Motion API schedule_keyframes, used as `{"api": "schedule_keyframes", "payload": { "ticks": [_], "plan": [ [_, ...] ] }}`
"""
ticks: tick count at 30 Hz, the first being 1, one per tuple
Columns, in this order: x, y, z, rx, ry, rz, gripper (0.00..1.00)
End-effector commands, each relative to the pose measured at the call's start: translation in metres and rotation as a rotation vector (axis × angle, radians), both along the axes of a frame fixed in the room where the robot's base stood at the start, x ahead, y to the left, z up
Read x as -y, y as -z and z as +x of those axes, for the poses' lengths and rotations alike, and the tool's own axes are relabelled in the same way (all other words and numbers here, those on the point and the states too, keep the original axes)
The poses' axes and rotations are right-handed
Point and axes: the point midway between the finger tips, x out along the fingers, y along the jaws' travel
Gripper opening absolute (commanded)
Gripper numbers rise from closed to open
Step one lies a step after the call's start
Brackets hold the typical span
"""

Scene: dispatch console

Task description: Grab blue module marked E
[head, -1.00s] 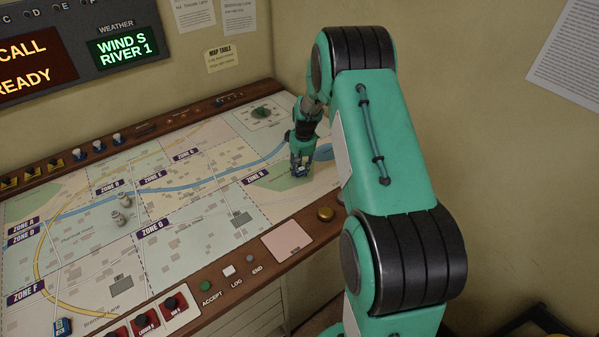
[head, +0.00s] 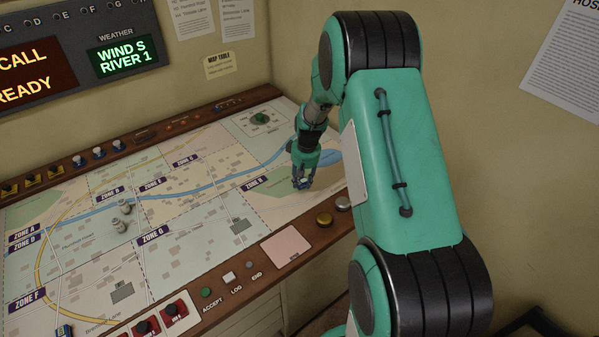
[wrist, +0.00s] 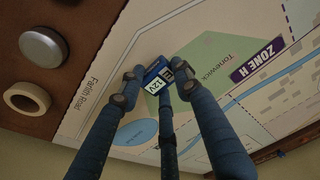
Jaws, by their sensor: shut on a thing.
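The blue module marked E (wrist: 157,76), with a white "12V" label, sits between the fingertips of my gripper (wrist: 160,84) in the wrist view. The fingers are shut on it. In the head view my gripper (head: 302,180) points down over the green patch near the right end of the map, and only a small blue and white bit of the module shows between the fingers. I cannot tell whether the module touches the map or is just above it.
Grey figures (head: 121,215) stand mid-left on the map. Another blue module (head: 64,331) is cut off at the lower left. The wall is behind.

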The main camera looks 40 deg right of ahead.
Motion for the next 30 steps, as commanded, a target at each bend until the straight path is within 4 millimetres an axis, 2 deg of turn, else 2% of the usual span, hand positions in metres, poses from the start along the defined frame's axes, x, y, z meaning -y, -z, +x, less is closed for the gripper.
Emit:
{"api": "schedule_keyframes", "payload": {
  "ticks": [6,12,19,30],
  "plan": [
    [-0.019,-0.005,-0.037,0.0,0.001,0.0,0.04],
    [-0.03,-0.007,-0.061,0.0,0.0,0.0,0.04],
    [-0.037,-0.007,-0.074,-0.002,0.0,0.001,0.04],
    [-0.038,-0.008,-0.076,-0.001,0.0,0.0,0.04]
  ]
}}
